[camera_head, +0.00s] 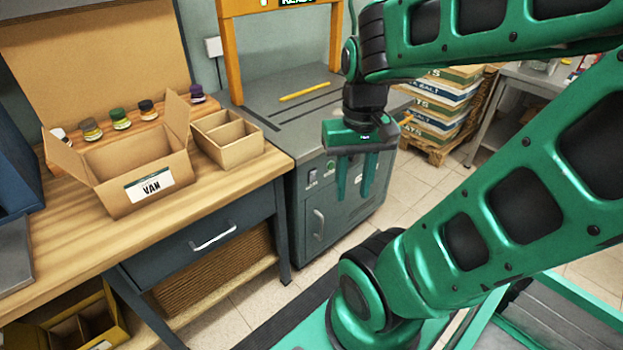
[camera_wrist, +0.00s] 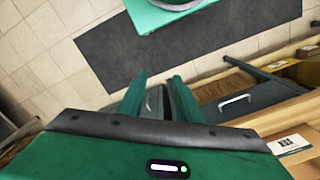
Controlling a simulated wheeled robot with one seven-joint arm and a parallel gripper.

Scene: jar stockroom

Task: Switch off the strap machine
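The strap machine (camera_head: 300,109) is a grey cabinet with an orange arch (camera_head: 228,50) over its top. Its front has a dark rocker switch (camera_head: 312,175) and a green button (camera_head: 331,165), with small labels too small to read. A display at the top of the arch is partly cut off and seems to read READY. My gripper (camera_head: 354,194) points down in front of the machine's front, to the right of the switch and button. Its fingers are apart with nothing between them. The wrist view also shows the open fingers (camera_wrist: 156,85); the switch cannot be made out there.
Stacked sacks (camera_head: 447,95) sit on a pallet at the back right. Tiled floor is free between.

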